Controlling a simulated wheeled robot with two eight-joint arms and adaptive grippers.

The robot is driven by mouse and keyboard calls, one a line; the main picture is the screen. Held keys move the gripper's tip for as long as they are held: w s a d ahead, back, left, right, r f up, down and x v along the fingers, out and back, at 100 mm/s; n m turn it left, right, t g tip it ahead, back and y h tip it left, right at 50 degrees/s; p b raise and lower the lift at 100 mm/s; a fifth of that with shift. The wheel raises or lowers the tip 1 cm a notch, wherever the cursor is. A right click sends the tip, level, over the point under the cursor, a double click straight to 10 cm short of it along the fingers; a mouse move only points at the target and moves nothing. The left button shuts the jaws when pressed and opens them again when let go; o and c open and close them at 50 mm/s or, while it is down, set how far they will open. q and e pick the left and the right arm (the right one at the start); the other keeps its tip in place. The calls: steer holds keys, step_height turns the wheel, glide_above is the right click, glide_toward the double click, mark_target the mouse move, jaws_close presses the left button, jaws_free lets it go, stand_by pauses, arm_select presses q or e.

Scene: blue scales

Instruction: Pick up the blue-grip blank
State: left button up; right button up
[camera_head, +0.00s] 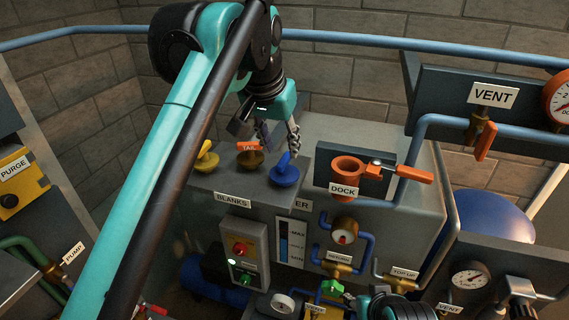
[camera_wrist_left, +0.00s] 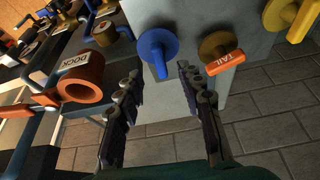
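The blue-grip blank (camera_head: 284,172) sits on the BLANKS shelf (camera_head: 225,186), rightmost of three blanks, with its round disc and upright grip. In the left wrist view the blue-grip blank (camera_wrist_left: 158,48) shows just beyond and between my fingertips. My left gripper (camera_head: 278,140) is open and empty, pointing down above the blank, its fingers apart on either side of the grip's line. I cannot tell whether any finger touches it. Part of my right arm shows at the bottom edge; its fingers are not visible.
An orange-grip TAIL blank (camera_head: 250,156) stands close beside the blue one, and a yellow-grip blank (camera_head: 206,158) further left. The orange DOCK socket (camera_head: 347,170) with its handle is to the right. Pipes and a VENT valve (camera_head: 484,138) lie further right.

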mark_target(284, 158)
arm_select(q)
steer(key=shift+s+d+f, duration=0.1)
steer(key=shift+s+f, duration=0.15)
steer(key=shift+f, duration=0.2)
steer(key=shift+w+f, duration=0.1)
steer(key=shift+f, duration=0.25)
steer(key=w+f, duration=0.2)
steer(key=w+f+p, duration=0.1)
steer(key=f, duration=0.1)
steer(key=shift+d+f, duration=0.1)
steer(key=shift+d, duration=0.25)
steer(key=shift+s, duration=0.3)
steer(key=shift+c, duration=0.6)
steer(key=shift+w, duration=0.1)
jaws_close()
